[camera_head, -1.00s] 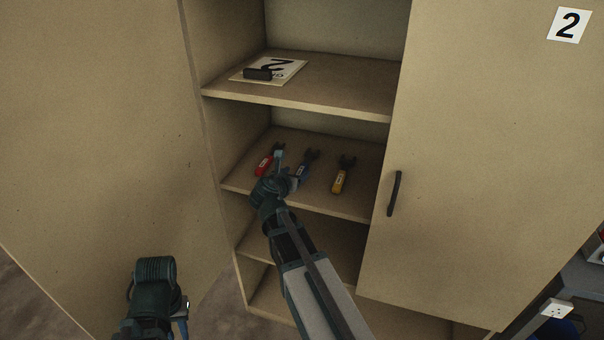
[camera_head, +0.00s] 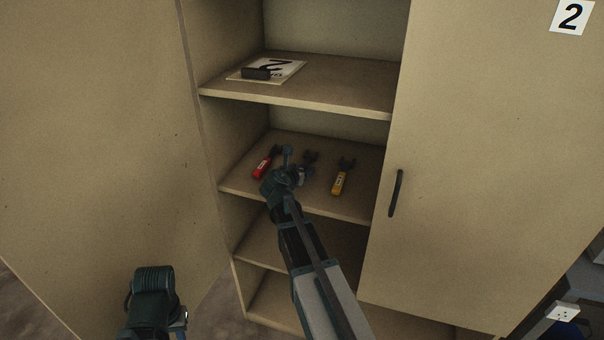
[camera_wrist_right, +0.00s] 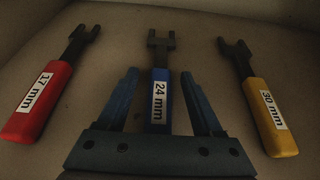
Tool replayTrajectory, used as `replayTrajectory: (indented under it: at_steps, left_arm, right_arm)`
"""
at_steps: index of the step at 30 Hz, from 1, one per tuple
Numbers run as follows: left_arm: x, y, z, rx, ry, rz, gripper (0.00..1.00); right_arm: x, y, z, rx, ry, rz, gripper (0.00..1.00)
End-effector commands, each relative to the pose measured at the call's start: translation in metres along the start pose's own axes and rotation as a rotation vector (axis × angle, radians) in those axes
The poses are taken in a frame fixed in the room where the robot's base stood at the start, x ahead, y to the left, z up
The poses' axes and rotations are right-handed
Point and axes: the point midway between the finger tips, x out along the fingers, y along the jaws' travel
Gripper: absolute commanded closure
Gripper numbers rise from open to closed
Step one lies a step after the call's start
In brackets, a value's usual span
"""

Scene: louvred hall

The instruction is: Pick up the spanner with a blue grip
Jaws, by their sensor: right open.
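The spanner with a blue grip (camera_wrist_right: 159,88) lies on a cabinet shelf. In the right wrist view its "24 mm" label shows and its dark forked head points away from me. In the head view only its dark head (camera_head: 311,157) shows clearly; my right gripper hides most of the grip. My right gripper (camera_head: 295,163) is open. In its wrist view the two fingers (camera_wrist_right: 160,75) stand on either side of the blue grip, with a gap on each side. My left gripper (camera_head: 182,319) is low at the left, away from the shelf; its jaws do not show clearly.
A red-gripped spanner (camera_wrist_right: 40,104) marked 17 mm lies left of the blue one. A yellow-gripped spanner (camera_wrist_right: 269,117) marked 30 mm lies right. The shelf above (camera_head: 340,87) holds a dark block (camera_head: 256,73) on a numbered card. Cabinet door panels flank the opening.

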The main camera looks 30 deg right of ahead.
Motion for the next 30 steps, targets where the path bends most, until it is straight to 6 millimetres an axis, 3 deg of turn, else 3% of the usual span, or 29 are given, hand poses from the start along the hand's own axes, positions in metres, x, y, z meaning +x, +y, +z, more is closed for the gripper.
replayTrajectory:
  at_steps: [3, 14, 30]
  left_arm:
    - [-0.0007, -0.0001, 0.0001, 0.000, 0.000, 0.000, 0.73]
    - [-0.0007, -0.0001, 0.0001, 0.000, 0.000, 0.000, 0.73]
    - [-0.0090, -0.0009, 0.0006, 0.000, 0.000, 0.000, 0.73]
  right_arm:
    - [-0.0010, -0.0002, 0.0003, 0.000, 0.000, 0.000, 0.34]
    - [-0.0012, -0.0001, 0.0002, 0.000, 0.000, 0.000, 0.99]
    - [-0.0058, 0.0021, 0.0074, -0.001, 0.000, 0.000, 1.00]
